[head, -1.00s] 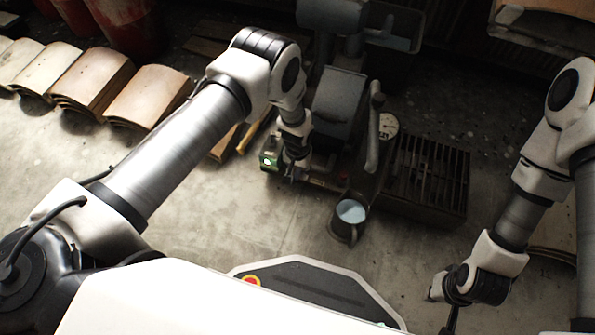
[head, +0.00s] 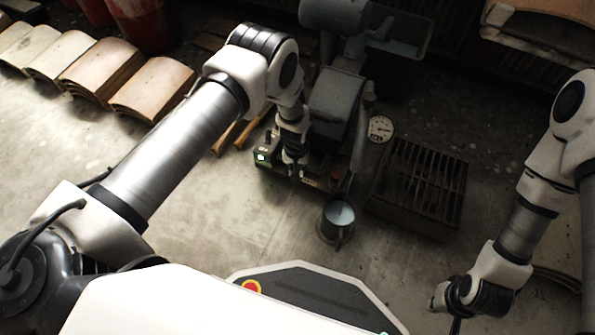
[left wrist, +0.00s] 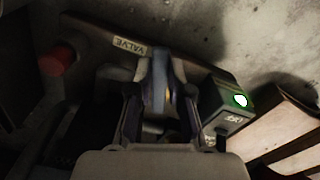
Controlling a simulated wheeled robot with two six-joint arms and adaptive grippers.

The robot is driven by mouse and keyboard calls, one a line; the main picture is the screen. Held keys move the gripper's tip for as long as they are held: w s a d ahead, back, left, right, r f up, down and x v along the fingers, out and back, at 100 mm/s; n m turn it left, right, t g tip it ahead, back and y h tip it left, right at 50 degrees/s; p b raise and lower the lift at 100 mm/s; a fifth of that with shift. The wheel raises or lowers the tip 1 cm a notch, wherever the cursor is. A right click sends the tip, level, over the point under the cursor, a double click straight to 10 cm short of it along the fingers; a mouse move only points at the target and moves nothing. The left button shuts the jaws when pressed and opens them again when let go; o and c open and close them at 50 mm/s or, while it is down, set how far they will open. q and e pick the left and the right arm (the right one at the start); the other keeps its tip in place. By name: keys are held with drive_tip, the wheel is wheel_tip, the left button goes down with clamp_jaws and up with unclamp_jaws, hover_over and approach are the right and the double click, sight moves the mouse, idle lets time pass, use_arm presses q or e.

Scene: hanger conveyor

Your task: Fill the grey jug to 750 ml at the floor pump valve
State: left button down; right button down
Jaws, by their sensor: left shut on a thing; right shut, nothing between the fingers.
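The grey jug (head: 329,228) stands upright on the floor in front of the pump (head: 338,110), below its spout. A pale bluish surface shows inside its mouth; I cannot read a level or any marks. My left gripper (head: 292,172) reaches down at the pump's front left. In the left wrist view, the left gripper (left wrist: 160,100) is shut on a narrow part beside the "VALVE" label (left wrist: 130,46), apparently the valve handle, mostly hidden by the fingers. My right gripper (head: 447,300) is shut and empty at the lower right, away from the jug.
A box with a lit green lamp (left wrist: 238,100) stands beside the left gripper. A red knob (left wrist: 57,61) is on the valve's other side. A round dial (head: 380,129) and a dark floor grate (head: 420,185) lie right of the pump. Curved boards (head: 150,88) lie upper left.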

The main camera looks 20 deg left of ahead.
use_arm(q)
drive_tip(key=c, duration=1.1)
unclamp_jaws()
wheel_tip(320, 180, up, 12)
